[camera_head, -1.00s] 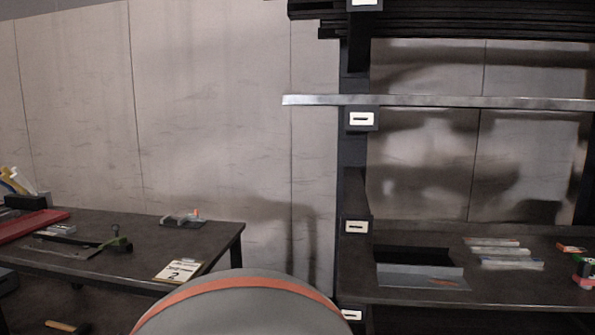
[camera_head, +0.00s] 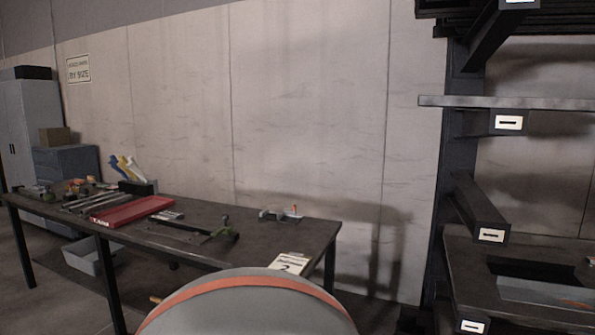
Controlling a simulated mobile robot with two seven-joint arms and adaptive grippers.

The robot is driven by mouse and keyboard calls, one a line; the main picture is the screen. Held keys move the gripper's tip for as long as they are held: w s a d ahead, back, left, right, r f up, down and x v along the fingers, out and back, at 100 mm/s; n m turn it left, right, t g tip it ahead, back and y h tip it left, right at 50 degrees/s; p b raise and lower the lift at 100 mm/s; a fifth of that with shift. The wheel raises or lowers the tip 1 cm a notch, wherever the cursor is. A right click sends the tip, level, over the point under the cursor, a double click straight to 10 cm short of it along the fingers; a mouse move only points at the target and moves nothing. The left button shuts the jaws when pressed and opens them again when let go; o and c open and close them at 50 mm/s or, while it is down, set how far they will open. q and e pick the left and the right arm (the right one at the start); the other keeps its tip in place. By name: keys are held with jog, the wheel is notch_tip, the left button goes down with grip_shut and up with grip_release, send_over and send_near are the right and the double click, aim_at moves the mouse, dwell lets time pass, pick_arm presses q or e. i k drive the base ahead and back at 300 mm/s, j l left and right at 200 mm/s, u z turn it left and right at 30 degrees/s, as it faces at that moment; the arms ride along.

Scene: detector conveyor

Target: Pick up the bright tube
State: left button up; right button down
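A long, pale, straight metal bar, which looks like the bright tube (camera_head: 550,103), lies level across the arms of the dark rack at the right. Its left end sticks out past the rack's upright, and its right end runs out of the picture. Several thinner grey tubes or rods (camera_head: 88,201) lie on the workbench at the left, duller than the long bar. Neither of my grippers is in view.
A dark workbench (camera_head: 190,221) holds a red tray (camera_head: 132,212), a small clamp-like fixture (camera_head: 280,214) and a numbered card (camera_head: 289,263). The rack's upright (camera_head: 452,180) and a lower shelf with a grey tray (camera_head: 540,291) stand at right. A grey cabinet (camera_head: 25,125) is far left.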

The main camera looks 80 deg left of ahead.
aim_at(29, 192)
jog(key=u, duration=3.15)
jog(key=i+u, duration=0.1)
jog(key=u, duration=0.35)
jog(key=i+u, duration=0.1)
jog(key=u, duration=0.85)
jog(key=i+l, duration=0.1)
jog(key=i, duration=0.35)
jog(key=i+l, duration=0.15)
jog(key=i, duration=0.3)
jog(key=i+l, duration=0.1)
jog(key=i, duration=0.35)
jog(key=i+j, duration=0.1)
jog(key=i, duration=2.85)
jog(key=i+z, duration=0.4)
jog(key=z, duration=0.2)
